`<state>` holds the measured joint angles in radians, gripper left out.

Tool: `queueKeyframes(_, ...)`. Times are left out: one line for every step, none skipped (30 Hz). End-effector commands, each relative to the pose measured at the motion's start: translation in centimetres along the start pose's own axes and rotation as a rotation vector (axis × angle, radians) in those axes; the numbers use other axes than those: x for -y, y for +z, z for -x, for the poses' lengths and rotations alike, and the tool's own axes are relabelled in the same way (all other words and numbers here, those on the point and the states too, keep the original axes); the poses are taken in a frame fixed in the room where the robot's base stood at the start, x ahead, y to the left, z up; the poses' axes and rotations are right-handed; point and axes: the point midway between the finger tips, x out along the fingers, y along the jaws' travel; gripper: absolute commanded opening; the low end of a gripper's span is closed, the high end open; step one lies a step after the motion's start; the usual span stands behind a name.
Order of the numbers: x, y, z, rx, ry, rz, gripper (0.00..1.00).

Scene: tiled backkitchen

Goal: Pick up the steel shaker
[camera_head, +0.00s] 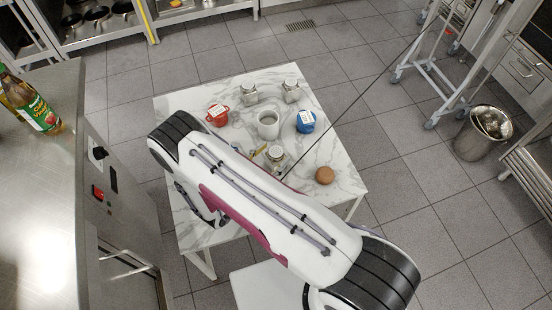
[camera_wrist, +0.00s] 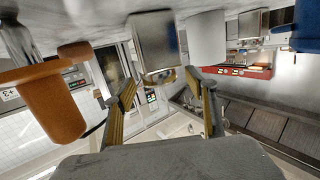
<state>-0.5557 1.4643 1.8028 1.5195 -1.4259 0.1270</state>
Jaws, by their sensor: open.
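A shiny steel shaker (camera_head: 276,153) stands on the marble-topped table, close beside my arm, which hides part of its surroundings. In the wrist view, which looks upside down, a squarish steel container (camera_wrist: 153,45) shows beyond and between my fingertips, apparently the same shaker. My gripper (camera_wrist: 165,90) is open, with one finger toward each side of the container and nothing held. In the head view my arm covers most of the gripper. Two similar steel containers stand farther back, one at back left (camera_head: 249,93) and one at back right (camera_head: 290,91).
A pale cup (camera_head: 268,124) stands just behind the shaker. A red pot (camera_head: 217,114), a blue container (camera_head: 305,121) and a brown round-topped object (camera_head: 324,175) stand around it. The brown object (camera_wrist: 48,102) looms at left in the wrist view. The table's (camera_head: 340,155) right side is mostly bare.

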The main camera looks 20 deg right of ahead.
Motion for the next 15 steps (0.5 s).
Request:
queueKeyframes(0.0, 0.0, -0.6, 0.000, 0.002, 0.000, 0.56)
queueKeyframes(0.0, 0.0, -0.8, 0.000, 0.001, 0.000, 0.56)
queueKeyframes(-0.1, 0.0, -1.2, 0.000, 0.002, 0.000, 0.56)
queueKeyframes(-0.1, 0.0, -1.4, 0.000, 0.002, 0.000, 0.56)
queueKeyframes(0.0, 0.0, -1.6, 0.000, 0.001, 0.000, 0.56)
queueKeyframes(0.0, 0.0, -1.8, 0.000, 0.000, 0.001, 0.56)
queueKeyframes(0.0, 0.0, -1.9, 0.000, 0.000, 0.001, 0.56)
queueKeyframes(0.0, 0.0, -2.0, 0.000, 0.000, 0.001, 0.56)
queueKeyframes(0.0, 0.0, -2.1, 0.000, 0.000, 0.001, 0.56)
queueKeyframes(0.0, 0.0, -2.1, 0.000, 0.000, 0.001, 0.56)
queueKeyframes(0.0, 0.0, -2.2, 0.000, 0.000, 0.001, 0.56)
queueKeyframes(0.0, 0.0, -2.2, 0.000, 0.000, 0.001, 0.56)
queueKeyframes(0.0, 0.0, -2.2, 0.000, 0.000, 0.001, 0.56)
queueKeyframes(0.0, 0.0, -2.2, 0.000, 0.000, 0.001, 0.56)
queueKeyframes(0.0, 0.0, -2.2, 0.000, 0.000, 0.001, 0.56)
